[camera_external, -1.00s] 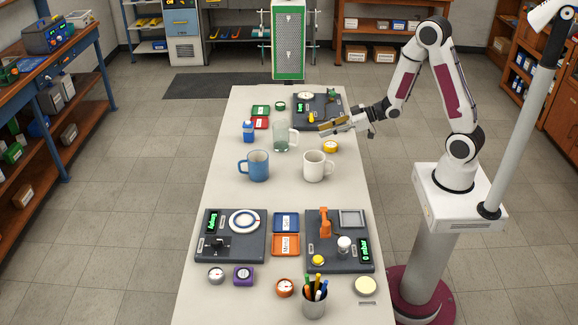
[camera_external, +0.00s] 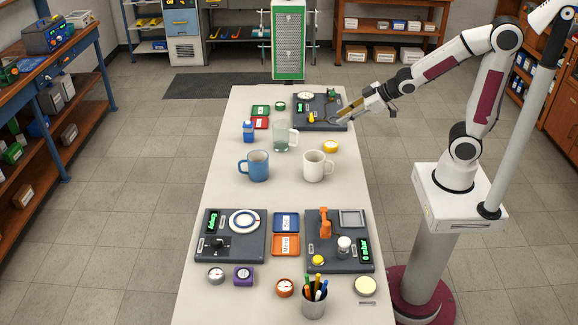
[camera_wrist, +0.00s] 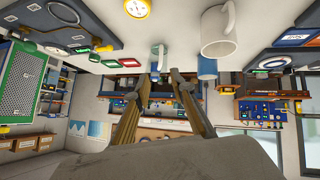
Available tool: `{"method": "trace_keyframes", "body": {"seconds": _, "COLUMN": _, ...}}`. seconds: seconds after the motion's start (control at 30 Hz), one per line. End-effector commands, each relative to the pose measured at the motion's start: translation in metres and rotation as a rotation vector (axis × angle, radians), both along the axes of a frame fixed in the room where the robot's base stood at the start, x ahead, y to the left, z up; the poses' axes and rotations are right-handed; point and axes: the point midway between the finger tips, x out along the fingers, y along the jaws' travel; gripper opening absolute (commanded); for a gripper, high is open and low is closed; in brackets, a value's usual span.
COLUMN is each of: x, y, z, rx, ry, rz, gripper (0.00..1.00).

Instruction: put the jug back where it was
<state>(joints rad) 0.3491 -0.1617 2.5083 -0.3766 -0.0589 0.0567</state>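The jug (camera_external: 281,138) is clear greenish glass with a handle on its right. It stands upright on the table's far half, left of my gripper. My gripper (camera_external: 337,115) is over the right edge of the table, by the far dark panel, apart from the jug. In the wrist view my gripper (camera_wrist: 159,76) has its two fingers spread with nothing held between them. The jug (camera_wrist: 158,54) shows there beyond the fingertips, in an upside-down picture.
A white mug (camera_external: 314,166) and a blue mug (camera_external: 257,166) stand nearer the camera. A blue-and-white bottle (camera_external: 248,131) is left of the jug; a yellow round gauge (camera_external: 330,146) is right. The far panel (camera_external: 322,122) is close to my gripper. Bare table lies beyond the mugs' near side.

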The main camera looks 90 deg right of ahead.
Motion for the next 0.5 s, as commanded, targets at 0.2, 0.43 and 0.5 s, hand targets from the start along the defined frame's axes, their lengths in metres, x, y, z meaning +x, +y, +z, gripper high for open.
{"method": "trace_keyframes", "body": {"seconds": 0.2, "x": -0.033, "y": 0.029, "z": 0.020, "rx": 0.029, "ry": 0.058, "rz": -0.018, "gripper": 0.24}}
{"method": "trace_keyframes", "body": {"seconds": 0.43, "x": -0.075, "y": 0.063, "z": 0.034, "rx": 0.083, "ry": 0.128, "rz": -0.018, "gripper": 0.24}}
{"method": "trace_keyframes", "body": {"seconds": 0.5, "x": -0.090, "y": 0.074, "z": 0.037, "rx": 0.102, "ry": 0.153, "rz": -0.013, "gripper": 0.24}}
